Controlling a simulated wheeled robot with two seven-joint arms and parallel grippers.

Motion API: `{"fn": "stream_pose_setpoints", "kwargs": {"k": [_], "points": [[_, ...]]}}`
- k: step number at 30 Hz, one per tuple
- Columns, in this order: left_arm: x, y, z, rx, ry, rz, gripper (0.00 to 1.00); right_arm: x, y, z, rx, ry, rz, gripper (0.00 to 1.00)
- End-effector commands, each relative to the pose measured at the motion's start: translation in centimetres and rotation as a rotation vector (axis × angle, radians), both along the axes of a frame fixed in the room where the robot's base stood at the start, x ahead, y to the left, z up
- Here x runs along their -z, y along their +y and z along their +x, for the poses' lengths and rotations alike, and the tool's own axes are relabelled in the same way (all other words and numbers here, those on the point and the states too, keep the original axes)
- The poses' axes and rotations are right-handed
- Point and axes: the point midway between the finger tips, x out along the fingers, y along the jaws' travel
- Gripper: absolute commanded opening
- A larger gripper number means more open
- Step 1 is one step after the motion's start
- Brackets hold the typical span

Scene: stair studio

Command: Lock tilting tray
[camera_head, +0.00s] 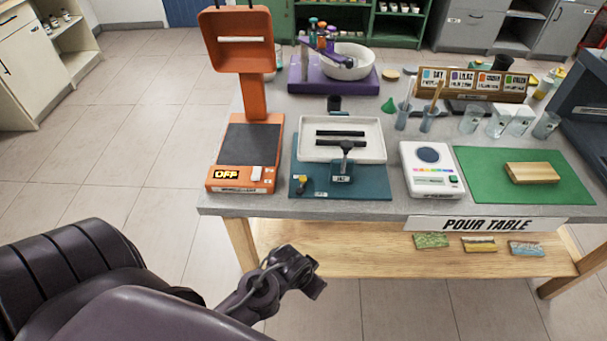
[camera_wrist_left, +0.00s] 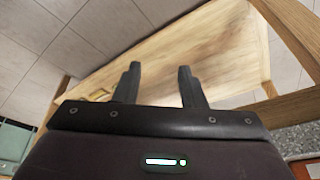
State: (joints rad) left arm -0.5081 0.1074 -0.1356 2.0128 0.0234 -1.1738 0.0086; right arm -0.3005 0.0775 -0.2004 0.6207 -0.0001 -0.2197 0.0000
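The tilting tray (camera_head: 372,152) is a white shallow tray on a teal base (camera_head: 375,186), on the grey table. It looks roughly level. A black T-shaped handle (camera_head: 345,158) stands at its front with a small label below. My right gripper is not in view.
An orange stand (camera_head: 247,110) reading OFF is left of the tray. A white device with a round dark pad (camera_head: 430,170) and a green mat (camera_head: 480,165) are to the right. A purple base with a white bowl (camera_head: 349,62) stands behind. A wooden shelf (camera_head: 390,243) runs under the tabletop.

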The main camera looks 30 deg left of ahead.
Motion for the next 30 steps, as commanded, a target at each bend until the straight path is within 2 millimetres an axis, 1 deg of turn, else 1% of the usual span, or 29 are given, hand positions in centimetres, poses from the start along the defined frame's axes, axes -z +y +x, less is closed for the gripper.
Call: {"fn": "stream_pose_setpoints", "kwargs": {"k": [1, 2, 4, 5, 6, 12, 17, 21, 25, 30], "points": [[-2.2, 0.1, 0.6, -0.013, -0.033, -0.005, 0.37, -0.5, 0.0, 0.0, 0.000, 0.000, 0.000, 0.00], [-3.4, 0.2, 1.0, -0.021, -0.054, -0.009, 0.37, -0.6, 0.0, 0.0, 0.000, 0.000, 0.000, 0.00], [-6.4, 0.6, 2.3, -0.059, -0.133, -0.022, 0.37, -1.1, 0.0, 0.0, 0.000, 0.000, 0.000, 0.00], [-7.5, 0.8, 3.1, -0.080, -0.181, -0.030, 0.37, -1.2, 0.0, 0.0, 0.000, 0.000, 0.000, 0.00], [-8.0, 1.2, 4.0, -0.106, -0.229, -0.038, 0.37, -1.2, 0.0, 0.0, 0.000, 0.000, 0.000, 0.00], [-9.3, 2.9, 7.4, -0.202, -0.430, -0.054, 0.37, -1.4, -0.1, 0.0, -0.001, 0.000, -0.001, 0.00], [-9.5, 4.7, 9.7, -0.274, -0.595, -0.051, 0.37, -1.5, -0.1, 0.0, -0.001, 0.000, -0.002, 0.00], [-9.3, 6.7, 11.4, -0.336, -0.762, -0.031, 0.37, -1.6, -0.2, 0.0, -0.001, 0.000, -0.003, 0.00], [-9.2, 8.9, 12.3, -0.380, -0.944, 0.009, 0.37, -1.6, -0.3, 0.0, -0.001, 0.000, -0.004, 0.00], [-9.4, 10.8, 12.4, -0.401, -1.131, 0.063, 0.37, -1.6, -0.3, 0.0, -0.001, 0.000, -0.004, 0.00]]}}
